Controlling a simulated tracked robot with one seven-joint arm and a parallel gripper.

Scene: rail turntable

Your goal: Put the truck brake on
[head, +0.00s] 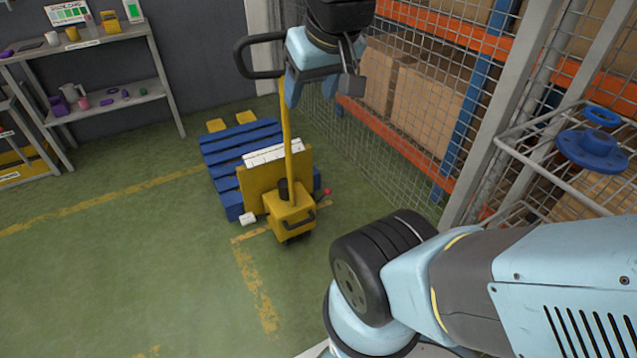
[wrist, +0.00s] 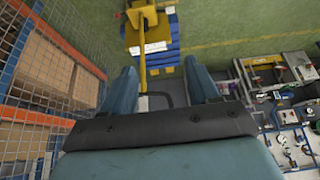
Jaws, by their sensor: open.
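The yellow pallet truck (head: 290,208) stands at the near end of a blue pallet (head: 240,150). Its yellow pole rises to a black loop handle (head: 258,58). A small red knob (head: 327,191) sticks out at the right of the truck's body; I cannot tell whether it is the brake or how it is set. My gripper (head: 315,98) is open and empty, high up beside the pole and the handle. In the wrist view my gripper (wrist: 158,75) points down, with the pole and part of the handle showing between its fingers. The yellow truck body (wrist: 148,30) lies beyond them.
A wire mesh fence (head: 425,100) and racking with boxes (head: 385,75) stand close on the right. A wire cage with a blue flanged part (head: 592,150) is at the far right. Shelves (head: 105,97) stand at the back left. The green floor left of the truck is clear.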

